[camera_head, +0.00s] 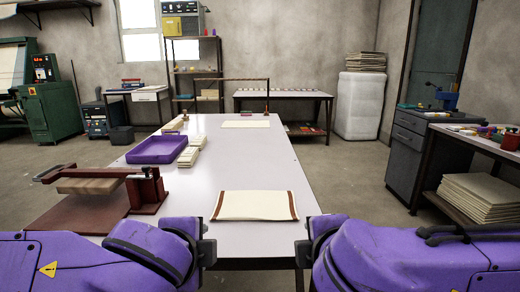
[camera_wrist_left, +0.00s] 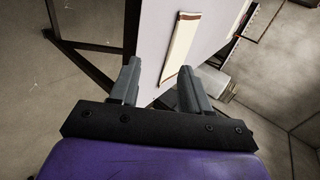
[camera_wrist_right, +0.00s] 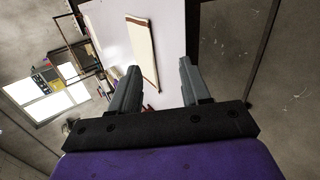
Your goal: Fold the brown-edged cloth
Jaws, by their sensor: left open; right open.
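The cream cloth with brown edges (camera_head: 255,206) lies flat on the near part of the white table. Its brown bands run along its left and right sides. It also shows in the left wrist view (camera_wrist_left: 181,50) and the right wrist view (camera_wrist_right: 142,52). My left gripper (camera_head: 208,240) is at the near table edge, left of the cloth and apart from it. Its two fingers stand open and empty in the left wrist view (camera_wrist_left: 160,82). My right gripper (camera_head: 303,242) is at the near right table corner, apart from the cloth. Its fingers (camera_wrist_right: 160,82) are open and empty.
The white table (camera_head: 235,160) is clear beyond the cloth. A dark red press (camera_head: 145,192) stands at its left. A purple tray (camera_head: 157,149) and folded cream cloths (camera_head: 189,156) lie further back. Another cloth (camera_head: 246,124) lies at the far end.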

